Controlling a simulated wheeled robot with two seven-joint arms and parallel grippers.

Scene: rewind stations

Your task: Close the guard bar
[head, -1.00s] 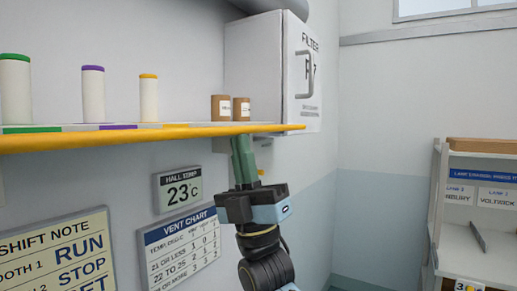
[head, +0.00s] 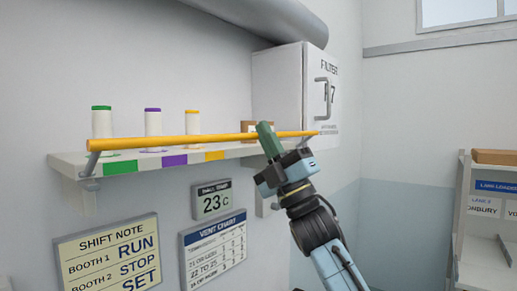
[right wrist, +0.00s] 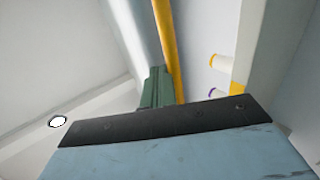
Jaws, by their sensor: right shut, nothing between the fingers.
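The yellow guard bar (head: 215,140) runs lengthwise along the front of the wall shelf (head: 70,160), a little above its edge. A grey bracket carries its left end. My right gripper (head: 265,128) is shut and empty, with its green fingers pointing up and crossing the bar near its right end. In the right wrist view the shut fingers (right wrist: 156,88) lie right beside the bar (right wrist: 168,50); I cannot tell whether they touch. My left gripper is not in view.
Green-, purple- and yellow-capped spools (head: 153,122) stand on the shelf behind the bar. A brown container (head: 252,128) is partly hidden by the bar and fingers. A white filter box (head: 280,85) stands at the right end. A grey rack (head: 480,250) is at far right.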

